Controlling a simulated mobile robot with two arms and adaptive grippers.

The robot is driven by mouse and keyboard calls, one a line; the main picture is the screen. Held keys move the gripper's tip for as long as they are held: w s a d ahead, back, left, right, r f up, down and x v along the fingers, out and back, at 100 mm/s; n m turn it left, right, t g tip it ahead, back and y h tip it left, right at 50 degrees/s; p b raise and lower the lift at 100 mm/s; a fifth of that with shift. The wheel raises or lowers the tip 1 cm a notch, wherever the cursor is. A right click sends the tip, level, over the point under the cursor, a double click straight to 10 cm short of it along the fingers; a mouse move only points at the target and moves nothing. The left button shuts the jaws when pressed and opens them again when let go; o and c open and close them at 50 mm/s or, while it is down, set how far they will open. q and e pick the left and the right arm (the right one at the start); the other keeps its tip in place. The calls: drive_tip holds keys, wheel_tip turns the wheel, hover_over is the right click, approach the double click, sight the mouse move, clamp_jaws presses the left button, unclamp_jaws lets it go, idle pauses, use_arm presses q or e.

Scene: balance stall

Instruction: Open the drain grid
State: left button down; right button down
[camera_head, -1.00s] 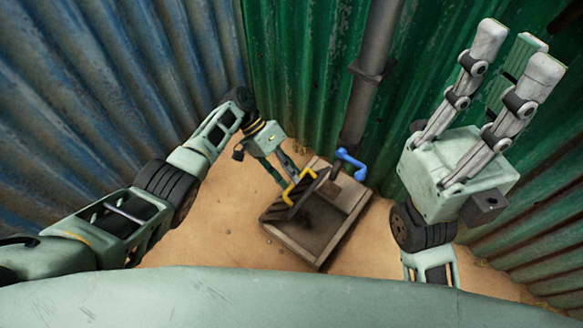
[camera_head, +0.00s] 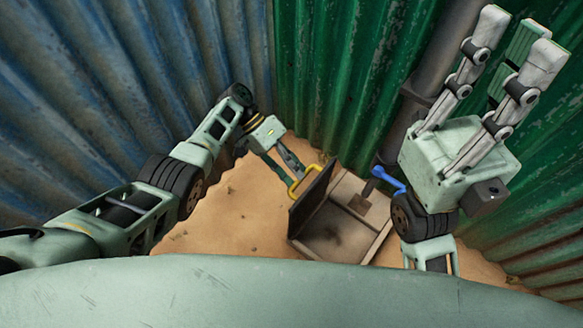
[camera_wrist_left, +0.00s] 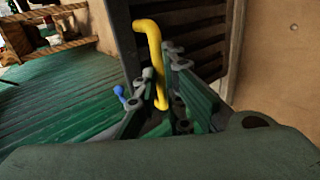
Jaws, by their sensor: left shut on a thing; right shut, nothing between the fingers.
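The drain grid (camera_head: 312,200) is a dark slatted panel tilted steeply up at the left side of a square drain box (camera_head: 370,250). Its yellow handle (camera_head: 303,182) is on the grid's outer face. My left gripper (camera_head: 294,176) is shut on the yellow handle. In the left wrist view the yellow handle (camera_wrist_left: 150,45) passes between the fingers, with the dark slats (camera_wrist_left: 195,40) behind it. My right gripper (camera_head: 515,50) is raised at the right, pointing up, empty; its fingers are near the camera.
A blue handle (camera_head: 388,180) stands at the box's far right edge by a grey vertical pipe (camera_head: 425,95). Blue corrugated walls (camera_head: 90,90) rise at the left, green ones (camera_head: 330,80) behind and right. Sandy floor (camera_head: 225,215) is free left of the box.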

use_arm(q)
drive_tip(key=shift+s+f+y, duration=0.15)
drive_tip(key=shift+s+f, duration=0.05)
drive_tip(key=shift+f, duration=0.45)
drive_tip(key=shift+s+f+y, duration=0.15)
drive_tip(key=shift+f, duration=0.45)
drive_tip(key=c, duration=2.3)
unclamp_jaws()
drive_tip(key=o, duration=0.5)
drive_tip(key=shift+w+d+f, duration=0.1)
drive_tip(key=shift+w+f, duration=0.05)
drive_tip(key=shift+f, duration=0.05)
drive_tip(key=shift+o, duration=0.2)
drive_tip(key=shift+a+r, duration=0.15)
drive_tip(key=shift+a, duration=0.05)
drive_tip(key=shift+c, duration=0.3)
wheel_tip(320, 180, up, 11)
drive_tip(key=shift+w+d, duration=0.15)
drive_tip(key=shift+d, duration=0.1)
drive_tip(key=shift+c, duration=0.2)
